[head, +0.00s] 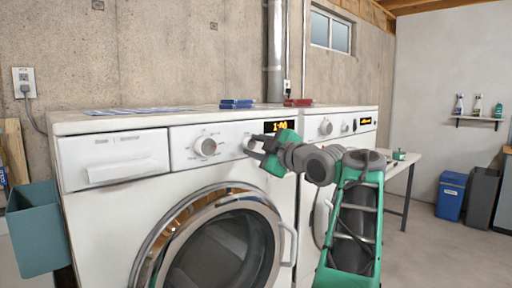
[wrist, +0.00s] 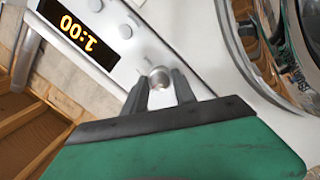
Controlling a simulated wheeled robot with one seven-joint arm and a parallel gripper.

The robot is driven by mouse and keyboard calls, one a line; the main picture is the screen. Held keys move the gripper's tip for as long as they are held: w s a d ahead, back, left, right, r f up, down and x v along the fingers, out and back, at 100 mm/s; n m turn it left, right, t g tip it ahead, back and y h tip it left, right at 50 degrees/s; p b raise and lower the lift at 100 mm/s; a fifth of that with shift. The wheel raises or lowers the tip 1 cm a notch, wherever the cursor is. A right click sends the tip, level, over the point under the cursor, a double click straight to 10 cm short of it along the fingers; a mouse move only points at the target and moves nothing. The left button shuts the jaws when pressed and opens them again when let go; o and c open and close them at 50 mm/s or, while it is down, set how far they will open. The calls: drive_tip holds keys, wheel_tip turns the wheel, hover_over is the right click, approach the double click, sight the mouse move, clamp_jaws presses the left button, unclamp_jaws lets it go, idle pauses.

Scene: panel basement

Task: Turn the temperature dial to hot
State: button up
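The front washer (head: 110,215) has a control panel with one round dial (head: 205,146) in full view. A second small silver dial lies to its right, mostly hidden behind my gripper (head: 256,147) in the head view. In the wrist view this second dial (wrist: 158,78) sits between the tips of my gripper (wrist: 159,82). The two dark fingers stand apart, one on each side of the dial, and contact with it is not clear. The dial labels and the pointer setting are too small to read, so I cannot tell which dial is temperature.
A lit display (head: 280,126) reads 1:00 right of the dials; it shows upside down in the wrist view (wrist: 77,33). The round door (head: 225,250) is below the panel. A second machine (head: 340,124) stands to the right. A teal bin (head: 38,230) is at the left.

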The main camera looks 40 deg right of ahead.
clamp_jaws()
drive_tip(key=shift+r+m+p, duration=0.1)
drive_tip(key=shift+m+p, duration=0.2)
drive_tip(key=m+p, duration=0.2)
drive_tip(key=shift+r+m, duration=0.15)
drive_tip(key=shift+m, duration=0.15)
drive_tip(key=m+g+p, duration=0.1)
drive_tip(key=m+p, duration=0.3)
drive_tip(key=m, duration=0.1)
drive_tip(key=shift+r+y+p, duration=0.1)
drive_tip(key=shift+y+p, duration=0.25)
drive_tip(key=shift+y, duration=0.05)
drive_tip(key=m+p, duration=0.6)
drive_tip(key=shift+r+y+p, duration=0.1)
drive_tip(key=shift+y+p, duration=0.3)
drive_tip(key=m+p, duration=0.2)
drive_tip(key=p, duration=0.1)
drive_tip(key=shift+m+y, duration=0.3)
drive_tip(key=shift+m, duration=0.1)
drive_tip(key=shift+f+m+p, duration=0.2)
drive_tip(key=shift+m+p, duration=0.5)
drive_tip(key=shift+p, duration=0.25)
drive_tip(key=shift+f, duration=0.1)
